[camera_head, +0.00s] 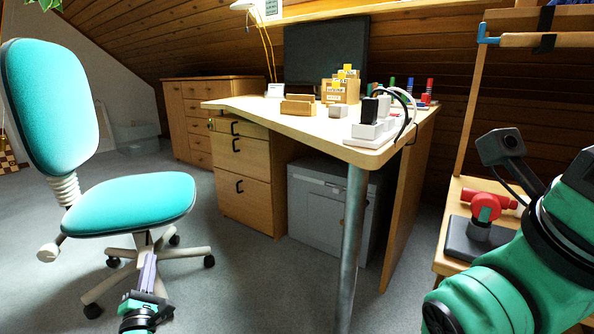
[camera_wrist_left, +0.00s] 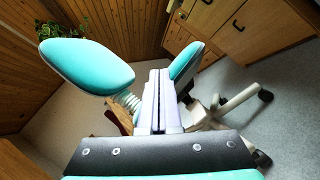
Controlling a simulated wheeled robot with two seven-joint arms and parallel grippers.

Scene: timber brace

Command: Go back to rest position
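My left gripper (camera_head: 148,272) shows at the lower left of the head view, in front of the office chair's base. In the left wrist view my left gripper (camera_wrist_left: 160,75) has its two pale fingers side by side, shut with nothing seen between them. My right arm fills the lower right of the head view, bent, with green and black links. Its gripper is not visible.
A turquoise office chair (camera_head: 135,205) stands at the left, close to my left gripper. A wooden desk (camera_head: 270,122) holds wooden blocks (camera_head: 297,105) and a white power strip (camera_head: 372,130). A wooden stand (camera_head: 455,200) with a red-knobbed fitting (camera_head: 484,208) is beside my right arm.

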